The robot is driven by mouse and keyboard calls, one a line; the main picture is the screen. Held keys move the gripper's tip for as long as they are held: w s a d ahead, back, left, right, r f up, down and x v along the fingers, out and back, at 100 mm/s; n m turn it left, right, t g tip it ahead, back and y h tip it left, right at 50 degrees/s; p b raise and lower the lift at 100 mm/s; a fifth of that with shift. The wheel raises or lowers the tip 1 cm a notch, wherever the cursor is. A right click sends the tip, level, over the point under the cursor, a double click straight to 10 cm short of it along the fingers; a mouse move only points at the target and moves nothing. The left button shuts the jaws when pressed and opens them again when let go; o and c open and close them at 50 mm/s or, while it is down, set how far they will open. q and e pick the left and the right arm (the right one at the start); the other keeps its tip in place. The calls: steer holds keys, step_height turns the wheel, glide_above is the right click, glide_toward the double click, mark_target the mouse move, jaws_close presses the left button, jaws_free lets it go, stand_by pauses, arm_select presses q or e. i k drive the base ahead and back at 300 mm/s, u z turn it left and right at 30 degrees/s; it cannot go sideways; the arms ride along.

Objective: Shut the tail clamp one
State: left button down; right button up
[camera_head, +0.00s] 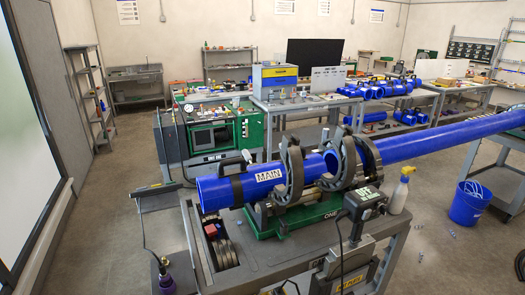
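A green fusion machine (288,222) marked "ONE" sits on the grey cart (257,272). A blue pipe (222,192) labelled "MAIN" lies in it on the left, with a black strap and handle (235,163). A long blue pipe (440,138) runs in from the right. Dark curved clamp jaws stand on the machine: one (294,168) by the main pipe, and two (346,158) (370,158) on the right side, towards the long pipe. The two right jaws overlap, and I cannot tell whether either is latched. Neither of my grippers shows.
A spray bottle (401,190) and a dark labelled box (363,203) stand at the cart's right. A blue bucket (468,203) is on the floor. A green-framed unit (212,132) stands behind left. Floor left of the cart is mostly clear.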

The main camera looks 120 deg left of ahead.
mark_target(290, 153)
steer(key=u, duration=2.2)
